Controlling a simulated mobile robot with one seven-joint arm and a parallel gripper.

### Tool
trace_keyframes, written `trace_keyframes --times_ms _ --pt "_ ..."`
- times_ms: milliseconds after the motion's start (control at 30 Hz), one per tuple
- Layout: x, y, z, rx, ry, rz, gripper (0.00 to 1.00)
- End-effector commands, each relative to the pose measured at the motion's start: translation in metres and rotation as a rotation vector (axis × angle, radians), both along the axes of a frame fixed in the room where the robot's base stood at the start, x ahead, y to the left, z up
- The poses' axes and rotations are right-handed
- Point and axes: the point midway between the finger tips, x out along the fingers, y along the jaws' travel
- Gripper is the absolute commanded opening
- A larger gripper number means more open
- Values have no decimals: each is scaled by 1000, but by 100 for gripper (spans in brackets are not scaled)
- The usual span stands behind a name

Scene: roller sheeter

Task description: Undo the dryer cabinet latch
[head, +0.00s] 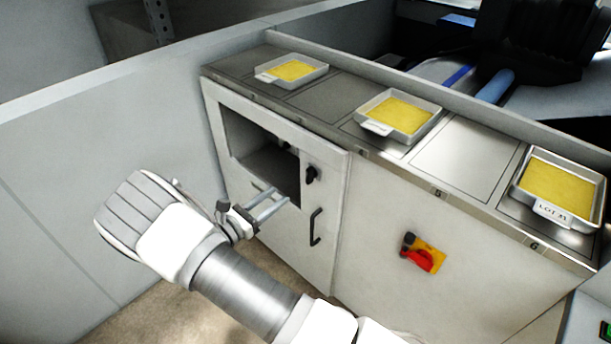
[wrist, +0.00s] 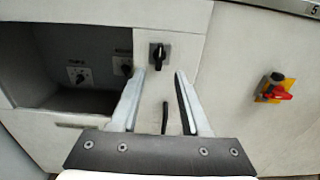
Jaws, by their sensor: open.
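The dryer cabinet door (head: 324,222) is a pale panel with a dark window opening, and it looks closed. A black latch knob (head: 311,174) sits on it to the right of the window, above a black bar handle (head: 315,227). In the wrist view the latch (wrist: 158,56) is upright on a dark plate, just beyond and between my fingertips. My gripper (head: 280,201) is open and empty in front of the door, below and left of the latch. In the wrist view my gripper (wrist: 161,75) points at the latch, with no contact visible. The handle (wrist: 165,118) shows between the fingers.
A red rotary switch on a yellow plate (head: 424,254) is right of the door. Trays with yellow sheets (head: 400,114) stand on the metal counter above. Dials (wrist: 80,75) show inside the window opening. A grey wall (head: 90,170) lies left.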

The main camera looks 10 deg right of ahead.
Motion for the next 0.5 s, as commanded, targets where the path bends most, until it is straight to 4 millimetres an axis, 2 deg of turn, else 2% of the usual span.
trace_keyframes --times_ms 33,300,500 --pt "6 -11 0 -1 -1 -4 46" --pt "41 -58 -1 0 0 -4 46" --pt "61 -84 -1 1 0 -2 46"
